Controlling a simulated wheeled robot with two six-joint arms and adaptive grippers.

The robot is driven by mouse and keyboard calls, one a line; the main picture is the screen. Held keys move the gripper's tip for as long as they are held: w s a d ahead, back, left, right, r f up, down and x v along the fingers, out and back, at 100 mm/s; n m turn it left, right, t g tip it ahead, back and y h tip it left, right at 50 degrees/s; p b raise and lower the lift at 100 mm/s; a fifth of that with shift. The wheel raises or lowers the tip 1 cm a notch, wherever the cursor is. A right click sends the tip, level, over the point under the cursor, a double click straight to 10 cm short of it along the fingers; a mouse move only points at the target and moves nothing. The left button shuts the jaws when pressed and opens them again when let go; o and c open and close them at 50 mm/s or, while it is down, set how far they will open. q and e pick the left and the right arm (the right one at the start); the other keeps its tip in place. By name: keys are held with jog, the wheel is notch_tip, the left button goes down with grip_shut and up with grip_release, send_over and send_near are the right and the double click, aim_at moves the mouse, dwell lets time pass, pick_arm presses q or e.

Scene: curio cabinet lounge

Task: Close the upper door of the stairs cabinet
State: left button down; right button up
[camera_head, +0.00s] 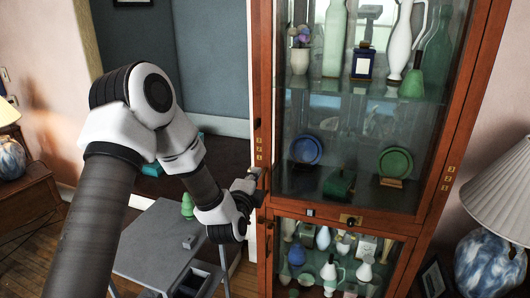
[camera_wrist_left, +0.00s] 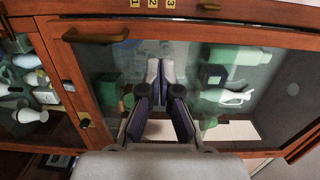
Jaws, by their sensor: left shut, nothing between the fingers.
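The tall brown wooden cabinet (camera_head: 263,90) fills the middle of the head view. Its upper glass door (camera_head: 345,125) has vases, plates and bottles behind it. I cannot tell whether this door stands slightly ajar. A brass handle (camera_wrist_left: 95,33) shows on the door frame in the left wrist view. My left gripper (camera_head: 252,187) is at the cabinet's left edge, near the bottom of the upper door. In the left wrist view my left gripper (camera_wrist_left: 160,68) is shut and empty in front of the glass; contact is unclear. My right gripper is out of view.
The lower glass door (camera_head: 335,262) shows small vases behind it. A lock (camera_head: 350,220) sits between the doors. A grey table (camera_head: 150,240) stands left of the cabinet. Lamps stand at the far left (camera_head: 10,155) and right (camera_head: 490,260).

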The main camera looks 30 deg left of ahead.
aim_at(265, 152)
pick_arm(q)
jog(key=p+x, duration=0.3)
jog(key=x, duration=0.6)
jog(key=shift+w+a+r, duration=0.15)
jog(key=shift+w+a, duration=0.05)
jog(key=shift+w, duration=0.15)
jog(key=shift+w+a, duration=0.2)
jog(key=shift+w, duration=0.05)
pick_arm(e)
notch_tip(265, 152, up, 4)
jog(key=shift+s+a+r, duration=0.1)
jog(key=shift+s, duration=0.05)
